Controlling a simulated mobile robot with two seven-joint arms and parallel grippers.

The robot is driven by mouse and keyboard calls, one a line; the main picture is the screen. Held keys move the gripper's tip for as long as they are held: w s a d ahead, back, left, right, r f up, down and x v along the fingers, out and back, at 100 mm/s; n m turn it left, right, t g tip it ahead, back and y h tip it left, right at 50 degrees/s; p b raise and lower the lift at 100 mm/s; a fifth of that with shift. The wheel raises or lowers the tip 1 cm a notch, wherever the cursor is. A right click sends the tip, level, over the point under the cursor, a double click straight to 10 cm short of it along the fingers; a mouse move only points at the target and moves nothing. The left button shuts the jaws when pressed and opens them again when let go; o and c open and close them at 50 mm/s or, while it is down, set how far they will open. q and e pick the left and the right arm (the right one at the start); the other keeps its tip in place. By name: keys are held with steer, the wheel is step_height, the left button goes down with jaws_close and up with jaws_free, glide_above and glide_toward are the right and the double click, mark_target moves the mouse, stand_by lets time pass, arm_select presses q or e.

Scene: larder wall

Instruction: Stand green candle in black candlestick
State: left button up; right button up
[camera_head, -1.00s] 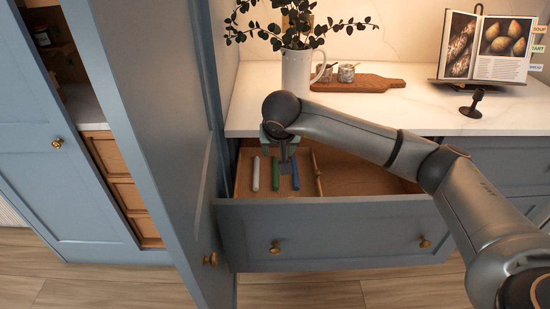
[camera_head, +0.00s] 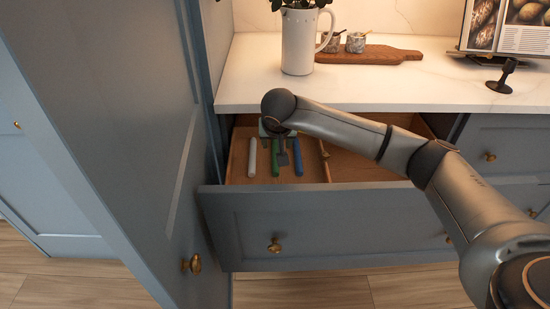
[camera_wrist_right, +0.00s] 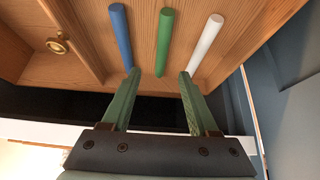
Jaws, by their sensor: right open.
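The green candle (camera_head: 275,158) lies in the open drawer, between a white candle (camera_head: 252,158) and a blue candle (camera_head: 297,158). In the right wrist view the green candle (camera_wrist_right: 164,42) is in the middle, its near end between my fingertips. My right gripper (camera_head: 281,152) is over the candles; in the wrist view its green jaws (camera_wrist_right: 160,76) are apart and hold nothing. The gripper hides part of the green candle in the head view. The black candlestick (camera_head: 503,77) stands empty on the white counter at the right. My left gripper is not in view.
The drawer front (camera_head: 330,225) stands out below the counter (camera_head: 400,85). A wooden divider (camera_head: 323,160) runs beside the candles. A tall blue door (camera_head: 130,130) is close on the left. A white jug (camera_head: 299,40), a wooden board (camera_head: 370,53) and a book stand (camera_head: 510,28) are on the counter.

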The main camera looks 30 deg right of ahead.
mark_target(275, 152)
steer(key=x, duration=0.3)
steer(key=b+x, duration=0.1)
steer(key=x, duration=0.4)
steer(key=shift+s+a+f, duration=0.1)
steer(key=shift+a+f, duration=0.05)
jaws_close()
stand_by(0.3)
